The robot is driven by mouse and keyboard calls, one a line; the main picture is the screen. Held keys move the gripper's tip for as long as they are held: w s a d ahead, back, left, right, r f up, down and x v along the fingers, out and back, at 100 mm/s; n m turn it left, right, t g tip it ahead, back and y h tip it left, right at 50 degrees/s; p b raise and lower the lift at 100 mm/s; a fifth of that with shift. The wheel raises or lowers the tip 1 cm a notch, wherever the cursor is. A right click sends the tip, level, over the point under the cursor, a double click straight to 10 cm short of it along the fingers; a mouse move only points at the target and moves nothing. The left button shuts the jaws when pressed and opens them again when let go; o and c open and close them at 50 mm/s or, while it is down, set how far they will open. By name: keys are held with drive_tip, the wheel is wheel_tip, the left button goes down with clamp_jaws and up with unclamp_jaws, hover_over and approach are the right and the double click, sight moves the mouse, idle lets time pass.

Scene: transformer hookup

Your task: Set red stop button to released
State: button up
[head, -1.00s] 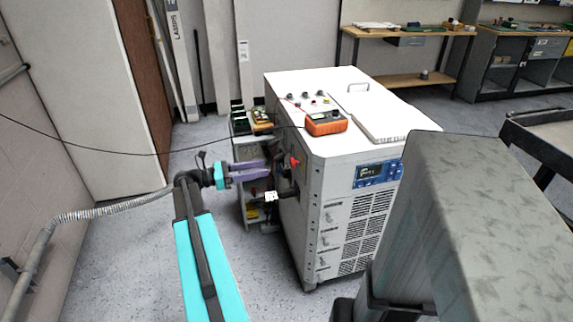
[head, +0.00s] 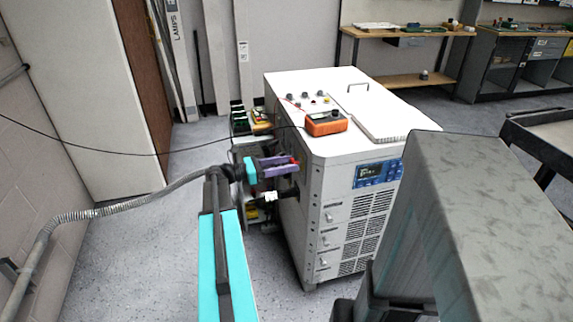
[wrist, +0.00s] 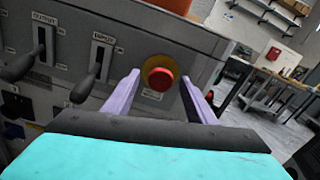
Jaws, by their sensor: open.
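The red stop button (wrist: 160,79) sits on a yellow disc on the grey side panel of the cabinet (head: 335,180). In the wrist view it lies between and beyond the two purple fingers of my gripper (wrist: 160,92). The fingers are open, one on each side of the button. In the head view my gripper (head: 280,166) points right at the cabinet's left side, and a bit of red (head: 296,161) shows at its fingertips. Whether the fingers touch the button, and whether it is pushed in, I cannot tell.
Two black lever switches (wrist: 98,72) stand left of the button on the same panel. An orange meter (head: 326,123) lies on the cabinet top, with a thin cable running left. A small shelf cart (head: 240,122) stands behind my gripper.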

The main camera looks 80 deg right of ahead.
clamp_jaws()
drive_tip(key=shift+w+r, duration=0.1)
drive_tip(key=shift+w+a+p, duration=0.25)
drive_tip(key=shift+w+p, duration=0.25)
drive_tip(key=shift+p, duration=0.45)
unclamp_jaws()
drive_tip(key=shift+w, duration=0.1)
